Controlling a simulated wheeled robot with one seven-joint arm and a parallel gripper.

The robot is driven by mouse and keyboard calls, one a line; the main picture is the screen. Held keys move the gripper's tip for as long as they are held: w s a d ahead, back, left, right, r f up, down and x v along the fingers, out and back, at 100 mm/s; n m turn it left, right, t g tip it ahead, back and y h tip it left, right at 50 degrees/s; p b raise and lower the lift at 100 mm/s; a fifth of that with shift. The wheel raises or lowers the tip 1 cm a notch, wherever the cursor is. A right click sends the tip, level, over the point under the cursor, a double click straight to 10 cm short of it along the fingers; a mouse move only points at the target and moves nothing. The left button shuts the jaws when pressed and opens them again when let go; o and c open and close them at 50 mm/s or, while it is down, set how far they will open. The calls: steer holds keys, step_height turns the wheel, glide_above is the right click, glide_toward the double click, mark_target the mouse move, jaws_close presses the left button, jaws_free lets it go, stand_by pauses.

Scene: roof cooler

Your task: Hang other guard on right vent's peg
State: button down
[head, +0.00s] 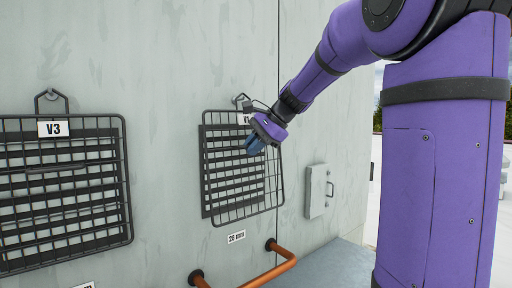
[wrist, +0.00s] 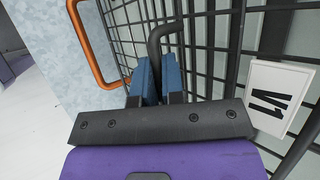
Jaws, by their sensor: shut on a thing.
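The guard I hold (head: 262,190) is a black wire grid in front of the right vent (head: 206,172), standing slightly askew to its dark slats. My gripper (head: 255,145) is at the guard's upper part with blue fingers. In the wrist view, the gripper (wrist: 158,78) is shut on a curved black bar (wrist: 166,30) of this guard, next to its white V1 tag (wrist: 279,97). A hanger loop (head: 241,98) shows at the guard's top; whether it is over the peg cannot be told.
An orange rail (head: 272,270) sticks out from the wall below the right vent; it also shows in the wrist view (wrist: 88,45). A small grey wall box (head: 318,190) is to the right of the vent. A label (head: 236,237) is under the vent.

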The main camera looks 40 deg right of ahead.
steer(key=shift+w, duration=1.3)
steer(key=shift+w+a+f, duration=0.1)
steer(key=shift+w+f, duration=0.4)
steer(key=shift+w, duration=0.05)
steer(key=c, duration=1.1)
jaws_free()
steer(key=shift+c, duration=0.2)
steer(key=shift+f, duration=0.1)
